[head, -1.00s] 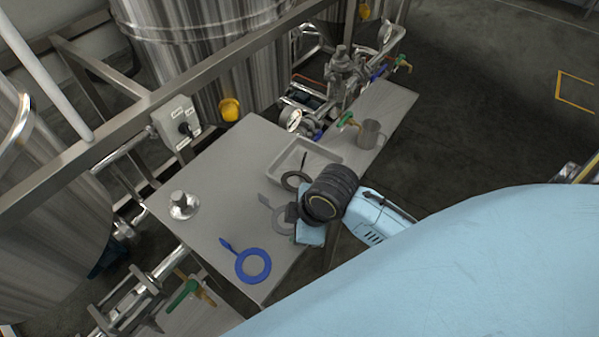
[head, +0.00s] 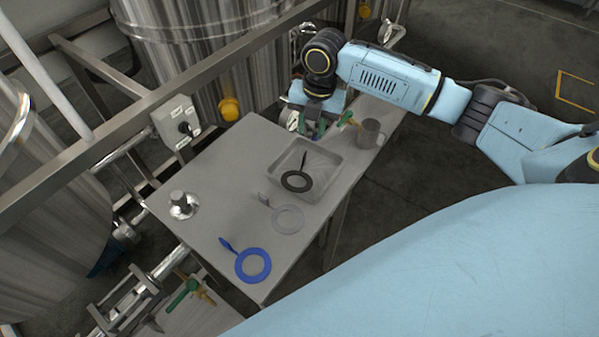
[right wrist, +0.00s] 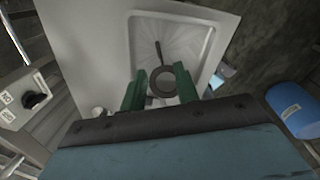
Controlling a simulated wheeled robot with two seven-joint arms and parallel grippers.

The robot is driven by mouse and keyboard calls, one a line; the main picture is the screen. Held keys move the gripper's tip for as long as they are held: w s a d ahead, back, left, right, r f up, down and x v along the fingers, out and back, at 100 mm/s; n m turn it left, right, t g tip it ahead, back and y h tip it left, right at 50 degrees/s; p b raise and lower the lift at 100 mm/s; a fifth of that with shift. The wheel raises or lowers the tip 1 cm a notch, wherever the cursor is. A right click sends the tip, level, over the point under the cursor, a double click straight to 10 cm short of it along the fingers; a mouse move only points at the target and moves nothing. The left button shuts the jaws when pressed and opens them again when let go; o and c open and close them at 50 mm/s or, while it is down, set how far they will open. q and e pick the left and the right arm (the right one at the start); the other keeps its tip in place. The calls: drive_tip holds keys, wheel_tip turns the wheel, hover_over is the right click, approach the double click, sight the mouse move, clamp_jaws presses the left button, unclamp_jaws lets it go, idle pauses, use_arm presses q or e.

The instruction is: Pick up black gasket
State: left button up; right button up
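The black gasket (head: 297,190), a flat dark ring with a straight tab, lies in the shallow grey tray (head: 322,192) on the steel table. It also shows in the right wrist view (right wrist: 163,69), framed between the fingertips but apart from them, with its tab pointing away. My right gripper (head: 311,132) is by the tray's far end in the head view, its green fingers partly hidden by its own wrist. In the right wrist view my right gripper (right wrist: 159,76) is open and empty. My left gripper is not in view.
A grey gasket (head: 288,230) and a blue gasket (head: 240,266) lie on the table nearer the front. A metal mug (head: 371,134) and a green-handled valve (head: 347,118) stand right of the tray. A metal fitting (head: 181,206) stands at the table's left.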

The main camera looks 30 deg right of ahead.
sight(305, 155)
drive_tip(key=f, duration=0.5)
drive_tip(key=shift+w+a+f, duration=0.2)
drive_tip(key=shift+w+a+f+b, duration=0.1)
drive_tip(key=shift+a+f+b, duration=0.15)
drive_tip(key=shift+f, duration=1.1)
drive_tip(key=shift+w+a+f+b, duration=0.1)
drive_tip(key=shift+a+f, duration=0.1)
drive_tip(key=shift+f, duration=1.1)
drive_tip(key=shift+c, duration=0.3)
clamp_jaws()
